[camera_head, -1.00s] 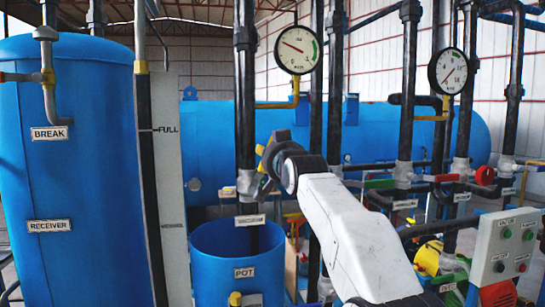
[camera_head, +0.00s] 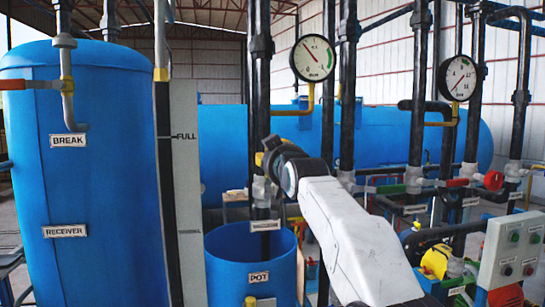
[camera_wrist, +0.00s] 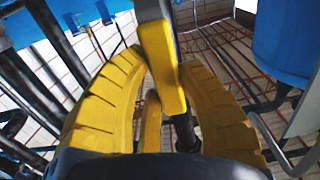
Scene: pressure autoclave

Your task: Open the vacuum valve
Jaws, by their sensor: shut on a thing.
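A grey valve body (camera_head: 262,190) sits on the vertical black pipe above the blue pot in the head view. The label below it (camera_head: 265,226) is too blurred to read, so I cannot tell from the text that it is the vacuum valve. In the wrist view, a yellow lever handle (camera_wrist: 163,65) stands between the curved yellow fingers of my gripper (camera_wrist: 155,95). My gripper is shut on this handle. In the head view, my gripper (camera_head: 268,156) is at the pipe by the valve, with the handle mostly hidden behind it.
The blue pot (camera_head: 238,270) stands below the valve. A large blue receiver tank (camera_head: 90,190) is at the left. Two dial gauges (camera_head: 314,58) (camera_head: 458,78) stand above. Pipes with red and green handles (camera_head: 390,189) and a control box (camera_head: 512,250) crowd the right.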

